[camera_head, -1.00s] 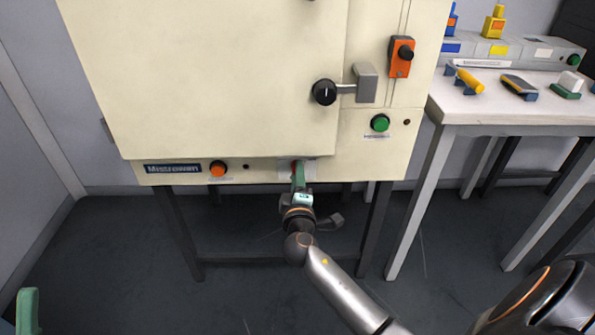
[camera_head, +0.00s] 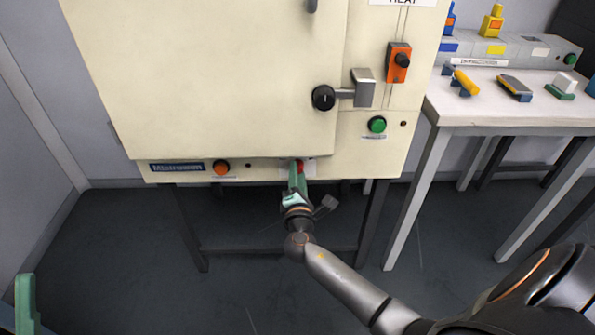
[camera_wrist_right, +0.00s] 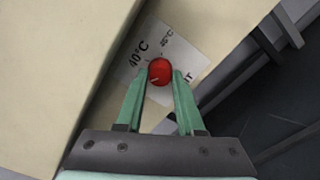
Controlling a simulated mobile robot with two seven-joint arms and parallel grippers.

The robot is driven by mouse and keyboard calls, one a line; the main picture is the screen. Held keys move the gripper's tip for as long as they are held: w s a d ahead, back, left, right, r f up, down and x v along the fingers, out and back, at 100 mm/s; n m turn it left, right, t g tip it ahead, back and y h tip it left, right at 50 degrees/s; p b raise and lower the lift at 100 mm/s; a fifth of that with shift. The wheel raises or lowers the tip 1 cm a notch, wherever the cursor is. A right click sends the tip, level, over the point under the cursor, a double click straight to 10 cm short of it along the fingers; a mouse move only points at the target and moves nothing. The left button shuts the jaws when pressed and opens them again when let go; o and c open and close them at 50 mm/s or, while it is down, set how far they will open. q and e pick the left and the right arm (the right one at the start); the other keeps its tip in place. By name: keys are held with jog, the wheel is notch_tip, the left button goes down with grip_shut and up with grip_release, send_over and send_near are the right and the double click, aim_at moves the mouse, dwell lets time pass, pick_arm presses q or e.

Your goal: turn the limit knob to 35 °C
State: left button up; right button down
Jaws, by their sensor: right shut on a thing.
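The limit knob is a small red round knob (camera_wrist_right: 159,71) on the cabinet's lower front strip. It also shows in the head view (camera_head: 299,167). A pale line on it points to the lower left in the wrist view. The white label (camera_wrist_right: 185,58) behind it reads "40 °C" and a second, smaller temperature that is hard to read; the fingers hide part of the label. My right gripper (camera_wrist_right: 160,76) has its two green fingers on either side of the knob, shut on it. My left gripper (camera_head: 26,303) shows only as a green finger at the lower left; its opening cannot be seen.
The cream cabinet (camera_head: 200,90) has a black door knob (camera_head: 323,97), an orange button (camera_head: 221,167), a green button (camera_head: 377,124) and an orange switch (camera_head: 398,62). A white table (camera_head: 470,112) with tools stands at the right. The floor under the cabinet is clear.

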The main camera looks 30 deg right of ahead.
pick_arm(q)
jog(key=shift+r, duration=0.2)
pick_arm(e)
jog(key=shift+r+n, duration=0.15)
jog(key=shift+n, duration=0.15)
jog(key=c, duration=0.5)
grip_release()
pick_arm(q)
jog(key=w+f+n+y, duration=0.1)
jog(key=w+f+n+y+p, duration=0.1)
jog(key=y, duration=0.1)
jog(key=w+f+n+y, duration=0.1)
jog(key=shift+w+a+f+y+p, duration=0.3)
jog(key=shift+w+a+f+p, duration=0.05)
jog(key=shift+p, duration=0.05)
pick_arm(e)
jog(key=v, duration=1.2)
jog(key=shift+s, duration=0.3)
